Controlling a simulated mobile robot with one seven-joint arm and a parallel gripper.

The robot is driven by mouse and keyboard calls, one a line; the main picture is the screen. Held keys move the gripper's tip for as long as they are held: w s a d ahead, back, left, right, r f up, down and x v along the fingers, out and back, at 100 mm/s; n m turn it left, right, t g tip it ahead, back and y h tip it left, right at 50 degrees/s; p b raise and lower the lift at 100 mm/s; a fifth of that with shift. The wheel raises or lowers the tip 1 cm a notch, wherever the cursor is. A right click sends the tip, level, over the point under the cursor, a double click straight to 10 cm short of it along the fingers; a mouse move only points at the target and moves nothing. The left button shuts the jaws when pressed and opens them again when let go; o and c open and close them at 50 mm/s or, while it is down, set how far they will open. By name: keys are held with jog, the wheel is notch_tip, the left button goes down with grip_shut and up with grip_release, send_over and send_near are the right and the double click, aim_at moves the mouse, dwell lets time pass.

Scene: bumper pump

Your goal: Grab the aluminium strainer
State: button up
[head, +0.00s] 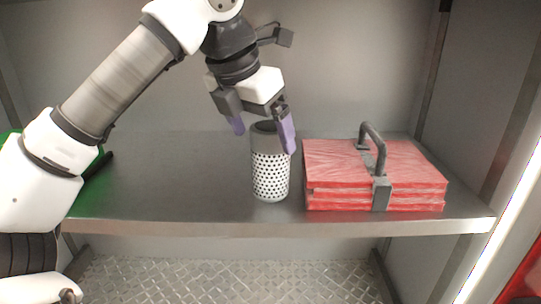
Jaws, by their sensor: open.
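The aluminium strainer (270,175) is an upright cylinder with a white, dark-dotted lower wall and a plain grey upper band. It stands on the grey shelf near its front edge, in the middle of the head view. My gripper (263,137) is open at the strainer's top, with its purple fingertips pointing down. One fingertip shows to the left of the rim and the other overlaps the rim's right side. I cannot tell whether either finger touches the strainer. Part of the rim is hidden behind the right finger.
A stack of red folded boards or hoses (335,175) with a dark grey handle (375,150) stands close to the strainer's right. A green object (92,190) lies at the left, partly behind my arm. The shelf (190,180) is clear left of the strainer. Walls bound the back and right.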

aim_at(270, 126)
jog(key=shift+w+d+r+p, duration=0.2)
jog(key=shift+w+d+p, duration=0.15)
jog(key=shift+w+d, duration=0.35)
jog(key=x, duration=0.2)
jog(key=shift+w+d+f, duration=0.15)
jog(key=shift+w+f, duration=0.05)
jog(key=shift+f, duration=0.05)
jog(key=shift+w+f, duration=0.15)
jog(key=shift+f, duration=0.25)
jog(key=c, duration=1.4)
jog(key=shift+c, duration=0.6)
jog(key=shift+r, duration=0.2)
